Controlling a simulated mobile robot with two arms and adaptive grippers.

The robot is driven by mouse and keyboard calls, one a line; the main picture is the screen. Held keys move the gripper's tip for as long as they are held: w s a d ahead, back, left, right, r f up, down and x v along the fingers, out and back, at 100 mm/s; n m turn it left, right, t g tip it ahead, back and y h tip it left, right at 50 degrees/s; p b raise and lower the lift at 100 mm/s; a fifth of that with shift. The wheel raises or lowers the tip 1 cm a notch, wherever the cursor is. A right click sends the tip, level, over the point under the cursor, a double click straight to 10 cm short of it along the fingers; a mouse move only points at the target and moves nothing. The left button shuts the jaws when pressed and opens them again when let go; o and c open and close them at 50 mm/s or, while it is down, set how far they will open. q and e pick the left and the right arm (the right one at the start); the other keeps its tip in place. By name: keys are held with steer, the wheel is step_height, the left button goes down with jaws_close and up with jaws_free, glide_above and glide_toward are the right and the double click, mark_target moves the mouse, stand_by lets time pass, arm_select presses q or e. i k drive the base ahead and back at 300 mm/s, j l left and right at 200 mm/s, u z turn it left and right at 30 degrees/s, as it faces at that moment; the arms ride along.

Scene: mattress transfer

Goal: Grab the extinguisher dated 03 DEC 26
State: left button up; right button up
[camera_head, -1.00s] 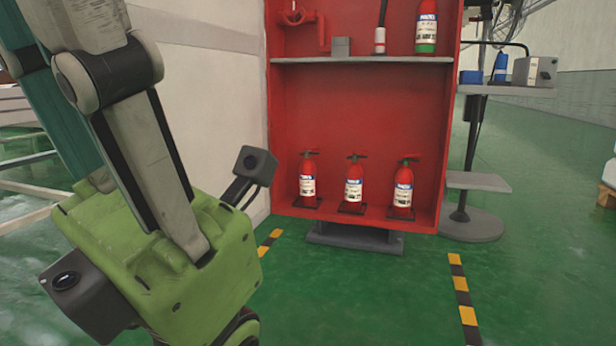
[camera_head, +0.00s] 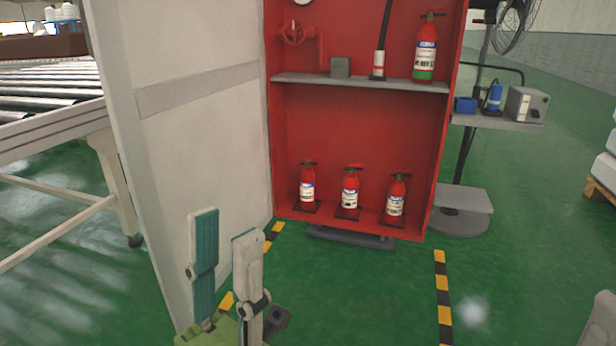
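Three small red extinguishers with white and blue labels stand upright on dark pads in the red cabinet's lower bay: a left one (camera_head: 307,188), a middle one (camera_head: 349,192) and a right one (camera_head: 396,200). A larger extinguisher (camera_head: 425,55) with a green band stands on the upper shelf. The label dates are too small to read. My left gripper (camera_head: 226,228) is at the lower left, fingers up and apart, with nothing between them, nearer to me than the cabinet. A pale piece at the lower right edge may be part of my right gripper; its fingers are not clear.
The red cabinet (camera_head: 360,130) has a grey shelf (camera_head: 300,79) and a white door or panel (camera_head: 205,150) on its left. A stand with a grey box (camera_head: 526,105) is at the right. A roller conveyor (camera_head: 50,110) is far left. The green floor before the cabinet is clear.

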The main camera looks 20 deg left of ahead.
mark_target(307, 178)
steer(key=i, duration=1.35)
steer(key=i+u, duration=0.15)
steer(key=i, duration=1.2)
